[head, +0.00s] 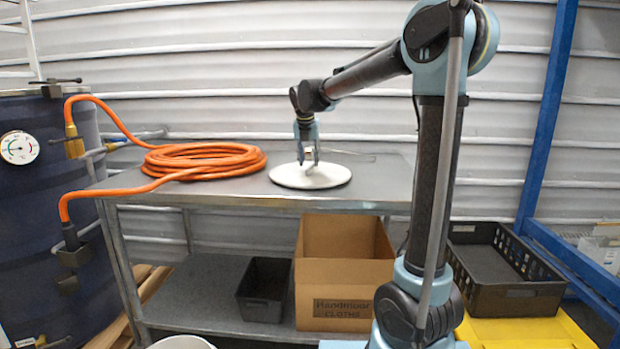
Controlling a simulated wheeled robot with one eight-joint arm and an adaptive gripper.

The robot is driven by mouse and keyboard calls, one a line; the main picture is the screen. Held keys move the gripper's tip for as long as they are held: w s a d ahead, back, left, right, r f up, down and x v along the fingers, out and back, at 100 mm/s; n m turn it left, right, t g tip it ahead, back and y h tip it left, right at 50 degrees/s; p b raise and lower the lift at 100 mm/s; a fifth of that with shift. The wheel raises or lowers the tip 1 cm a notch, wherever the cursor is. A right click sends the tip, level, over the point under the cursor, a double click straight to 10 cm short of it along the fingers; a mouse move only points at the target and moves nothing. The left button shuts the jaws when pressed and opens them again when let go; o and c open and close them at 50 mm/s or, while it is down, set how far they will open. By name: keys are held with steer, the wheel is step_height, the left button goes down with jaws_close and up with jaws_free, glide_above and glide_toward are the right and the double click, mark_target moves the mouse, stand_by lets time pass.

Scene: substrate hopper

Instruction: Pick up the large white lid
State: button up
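The large white lid (290,179) is a flat round disc with a small upright handle at its middle. It lies on the right part of the metal table (236,200). My gripper (308,160) points straight down over the lid's middle, with its fingers at the handle. The fingers appear to straddle the handle, but the view is too small to tell whether they are closed on it. The lid looks flat on the table top.
A coiled orange hose (205,160) lies left of the lid and runs to a dark tank (30,220) with a gauge. Below are a cardboard box (343,275) and a dark bin (263,290). A black crate (500,275) stands at right, near a blue post (548,120).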

mark_target(310, 166)
steer(key=shift+x, duration=1.5)
jaws_close()
